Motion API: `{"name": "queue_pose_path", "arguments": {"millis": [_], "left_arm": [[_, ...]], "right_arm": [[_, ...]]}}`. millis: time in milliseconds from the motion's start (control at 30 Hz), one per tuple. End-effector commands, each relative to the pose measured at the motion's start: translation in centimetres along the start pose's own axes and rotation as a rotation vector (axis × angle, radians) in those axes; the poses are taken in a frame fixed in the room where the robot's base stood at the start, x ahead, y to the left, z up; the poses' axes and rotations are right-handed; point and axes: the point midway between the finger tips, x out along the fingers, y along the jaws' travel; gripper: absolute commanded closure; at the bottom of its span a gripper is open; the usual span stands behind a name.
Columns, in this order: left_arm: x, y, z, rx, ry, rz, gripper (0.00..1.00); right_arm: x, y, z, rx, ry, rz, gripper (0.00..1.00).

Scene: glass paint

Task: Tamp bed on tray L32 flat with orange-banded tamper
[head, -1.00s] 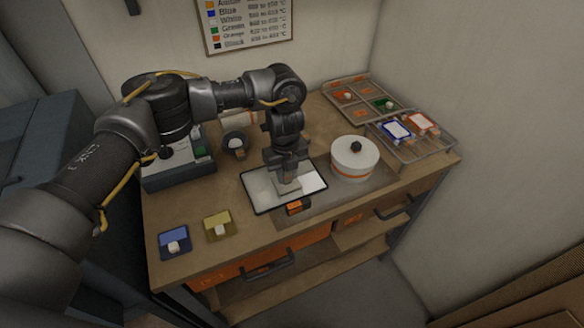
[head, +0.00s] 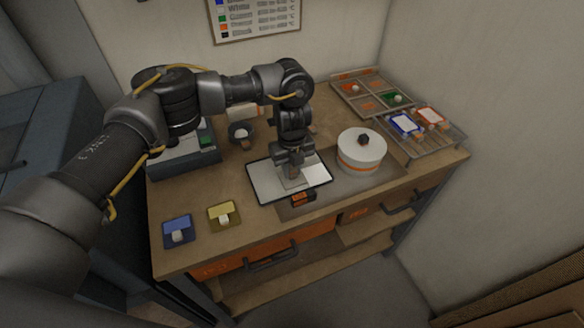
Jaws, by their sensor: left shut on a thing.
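The tray (head: 319,171) is a dark-rimmed rectangle with a pale, whitish bed, lying near the front of the workbench. A small orange-and-black tag (head: 303,198) sits at its front edge; its text is too small to read. My left gripper (head: 292,169) points down over the middle of the tray. It is shut on a pale grey block, the tamper (head: 294,182), which is low at the bed. I cannot tell whether it touches the bed, and no orange band shows on it. My right gripper is not in view.
A white round pot (head: 361,150) with an orange band and dark knob stands right of the tray. Blue (head: 177,230) and yellow (head: 224,213) pieces lie at the left front. A wire rack (head: 443,138) and compartment tray (head: 368,99) stand at the right back.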

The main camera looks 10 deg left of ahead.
Motion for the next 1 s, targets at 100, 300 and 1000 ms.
{"name": "queue_pose_path", "arguments": {"millis": [100, 300, 1000], "left_arm": [[0.07, -0.01, 0.00, 0.000, 0.000, 0.000, 0.96], [0.31, -0.02, -0.01, 0.000, 0.000, 0.000, 0.96], [0.68, -0.01, -0.02, 0.000, 0.000, 0.000, 0.96]], "right_arm": [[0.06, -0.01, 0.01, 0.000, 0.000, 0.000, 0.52], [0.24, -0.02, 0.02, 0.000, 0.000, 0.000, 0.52], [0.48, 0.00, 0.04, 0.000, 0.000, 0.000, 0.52]]}}
